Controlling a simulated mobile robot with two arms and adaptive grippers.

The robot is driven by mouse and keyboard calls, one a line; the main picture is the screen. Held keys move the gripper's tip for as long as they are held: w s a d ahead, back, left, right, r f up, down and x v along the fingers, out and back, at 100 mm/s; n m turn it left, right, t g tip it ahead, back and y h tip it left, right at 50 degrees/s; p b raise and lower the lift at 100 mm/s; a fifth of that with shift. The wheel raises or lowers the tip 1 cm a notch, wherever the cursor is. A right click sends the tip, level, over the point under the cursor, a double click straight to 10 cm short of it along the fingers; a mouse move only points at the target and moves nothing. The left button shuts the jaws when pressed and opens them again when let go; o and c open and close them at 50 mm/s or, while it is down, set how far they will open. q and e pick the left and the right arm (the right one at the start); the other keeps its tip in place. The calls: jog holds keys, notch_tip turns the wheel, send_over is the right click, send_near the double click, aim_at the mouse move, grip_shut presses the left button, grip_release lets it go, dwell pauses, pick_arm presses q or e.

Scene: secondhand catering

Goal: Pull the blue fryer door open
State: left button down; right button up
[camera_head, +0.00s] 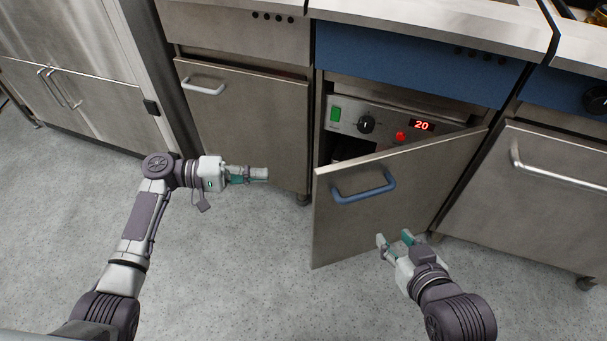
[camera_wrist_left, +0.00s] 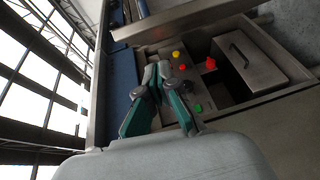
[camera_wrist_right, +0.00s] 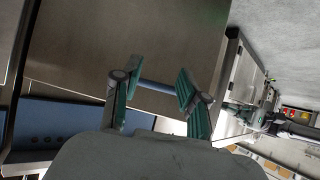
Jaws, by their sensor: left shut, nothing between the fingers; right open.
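The fryer door (camera_head: 345,222) is a steel panel with a blue handle (camera_head: 364,188). It stands partly open, with its left edge swung out and its right edge at the cabinet. The handle also shows in the right wrist view (camera_wrist_right: 160,88), seen between the fingertips but beyond them. My right gripper (camera_head: 395,239) is open and empty, below and right of the handle, apart from it. My left gripper (camera_head: 266,174) is shut and empty, left of the door's free edge. It shows in the left wrist view (camera_wrist_left: 157,72) with the fryer's buttons beyond it.
Behind the door are a control panel (camera_head: 384,125) with a red 20 display and a dark opening. A blue fascia (camera_head: 410,62) lies above. Steel cabinets with pale handles stand left (camera_head: 240,120) and right (camera_head: 530,190). The speckled floor (camera_head: 230,270) in front is clear.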

pick_arm(q)
jog(key=d+r+h, duration=0.1)
jog(key=d+r, duration=0.1)
jog(key=d, duration=0.8)
jog(key=shift+s+r+b, duration=0.3)
jog(key=shift+r, duration=0.05)
pick_arm(e)
jog(key=shift+w+a+r+t+y, duration=0.15)
jog(key=shift+w+a+r+t, duration=0.1)
jog(key=shift+w+r+t, duration=0.35)
jog(key=shift+w+a+r+t+y, duration=0.2)
jog(key=shift+w+r+t, duration=0.2)
jog(key=shift+r, duration=0.4)
pick_arm(q)
jog(key=shift+s+d, duration=0.1)
jog(key=shift+d, duration=0.05)
pick_arm(e)
jog(key=shift+s, duration=0.1)
